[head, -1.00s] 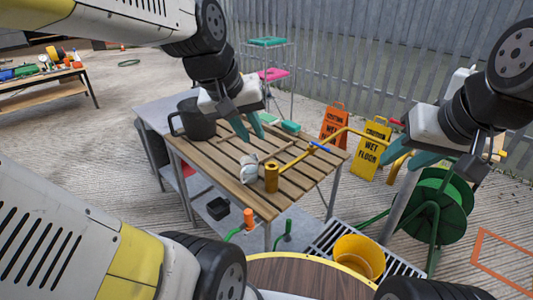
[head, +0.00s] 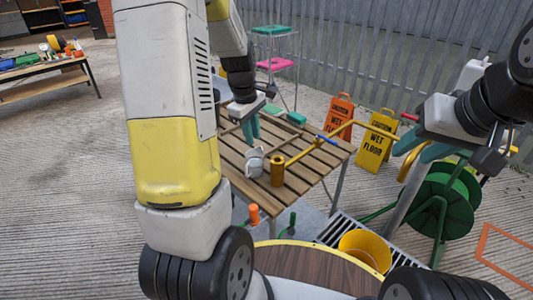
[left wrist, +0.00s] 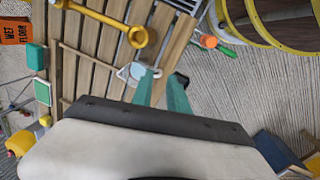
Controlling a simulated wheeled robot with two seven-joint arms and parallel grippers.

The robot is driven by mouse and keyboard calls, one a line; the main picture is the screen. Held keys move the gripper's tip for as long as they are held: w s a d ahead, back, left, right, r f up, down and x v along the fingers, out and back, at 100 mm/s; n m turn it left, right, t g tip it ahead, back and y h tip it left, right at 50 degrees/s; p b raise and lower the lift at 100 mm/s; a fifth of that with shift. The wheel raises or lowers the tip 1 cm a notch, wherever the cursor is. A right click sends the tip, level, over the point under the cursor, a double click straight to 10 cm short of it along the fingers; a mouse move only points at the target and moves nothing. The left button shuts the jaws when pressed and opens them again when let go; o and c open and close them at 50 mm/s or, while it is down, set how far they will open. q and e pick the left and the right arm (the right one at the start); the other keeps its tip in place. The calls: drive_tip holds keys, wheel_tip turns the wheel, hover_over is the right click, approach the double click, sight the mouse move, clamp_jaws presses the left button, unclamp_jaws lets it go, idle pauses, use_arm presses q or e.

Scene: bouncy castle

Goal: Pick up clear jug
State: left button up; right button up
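The clear jug (head: 254,162) is a small, pale see-through vessel on the slatted wooden table (head: 311,171), beside a brass-coloured cylinder (head: 277,170). In the left wrist view the jug (left wrist: 132,73) shows its round rim, just beyond the fingertips. My left gripper (head: 250,132) is above the table, behind and above the jug in the head view. Its teal fingers (left wrist: 164,82) stand apart, with nothing seen between them. My right gripper (head: 412,151) is off to the right, away from the table, its teal fingers apart and empty.
Orange (head: 338,115) and yellow (head: 376,143) wet-floor signs stand behind the table's right side. A green hose reel (head: 443,205) and yellow bucket (head: 365,250) are on the right. My left arm hides the table's left part.

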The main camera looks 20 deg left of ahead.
sight(246, 169)
use_arm(q)
drive_tip(key=w+a+f+n, duration=0.1)
drive_tip(key=f, duration=0.2)
drive_tip(key=w+a+f+n+g, duration=0.1)
drive_tip(key=f, duration=0.3)
drive_tip(key=w+a+f+n, duration=0.1)
drive_tip(key=a+f+n, duration=0.1)
drive_tip(key=f, duration=0.1)
drive_tip(key=shift+f+g+y, duration=0.15)
drive_tip(key=shift+g+y, duration=0.15)
drive_tip(key=shift+y, duration=0.1)
wheel_tip(246, 169, down, 8)
drive_tip(key=shift+w+r, duration=0.1)
drive_tip(key=shift+w, duration=0.05)
clamp_jaws()
idle(0.7)
